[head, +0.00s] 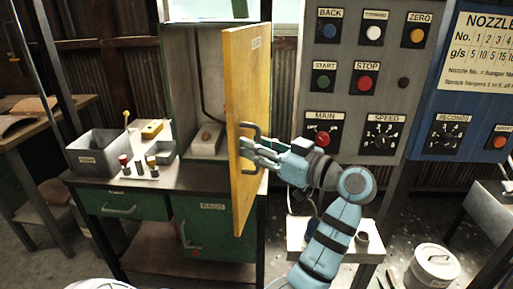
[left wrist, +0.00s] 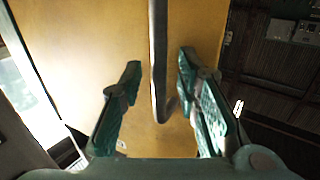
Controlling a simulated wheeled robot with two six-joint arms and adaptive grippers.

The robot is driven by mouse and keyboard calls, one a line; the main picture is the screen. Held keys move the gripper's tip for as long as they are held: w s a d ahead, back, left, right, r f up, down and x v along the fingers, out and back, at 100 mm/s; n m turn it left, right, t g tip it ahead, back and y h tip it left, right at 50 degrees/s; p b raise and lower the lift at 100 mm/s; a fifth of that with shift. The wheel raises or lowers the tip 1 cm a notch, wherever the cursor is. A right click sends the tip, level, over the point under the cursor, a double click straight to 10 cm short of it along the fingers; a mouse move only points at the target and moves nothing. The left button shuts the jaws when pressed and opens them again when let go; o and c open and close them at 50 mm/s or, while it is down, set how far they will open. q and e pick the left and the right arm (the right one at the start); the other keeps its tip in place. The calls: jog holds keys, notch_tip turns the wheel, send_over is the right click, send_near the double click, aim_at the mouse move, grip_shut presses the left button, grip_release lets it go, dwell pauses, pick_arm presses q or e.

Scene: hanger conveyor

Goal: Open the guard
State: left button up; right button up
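The guard (head: 249,85) looks like the yellow door panel on the green and grey cabinet (head: 185,85). It stands swung out, and part of the cabinet's inside shows to its left. A dark bar handle (head: 256,128) is fixed on its face; in the left wrist view the handle (left wrist: 159,90) runs upright between my fingers. My left gripper (head: 245,149) is at the handle. In the left wrist view my left gripper (left wrist: 158,60) has its fingers apart, one on each side of the handle, with gaps showing. My right gripper is not in view.
A control panel (head: 345,90) with buttons and dials stands right of the guard. A bench (head: 110,183) with a grey bin (head: 97,158) and small parts is at the left. A white bucket (head: 433,268) stands at lower right.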

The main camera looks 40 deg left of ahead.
aim_at(243, 107)
pick_arm(q)
jog(key=r, duration=0.5)
jog(key=a+r, duration=0.1)
jog(key=r, duration=0.1)
jog(key=shift+w+r, duration=0.25)
jog(key=shift+r, duration=0.05)
jog(key=shift+s+d+r, duration=0.25)
jog(key=shift+d+r, duration=0.1)
jog(key=shift+r, duration=0.25)
jog(key=shift+s+d+r, duration=0.25)
jog(key=shift+d+r, duration=0.05)
jog(key=shift+r, duration=0.25)
jog(key=shift+d, duration=0.1)
jog(key=shift+w+a+f, duration=0.25)
jog(key=shift+a+f, duration=0.05)
jog(key=shift+a, duration=0.1)
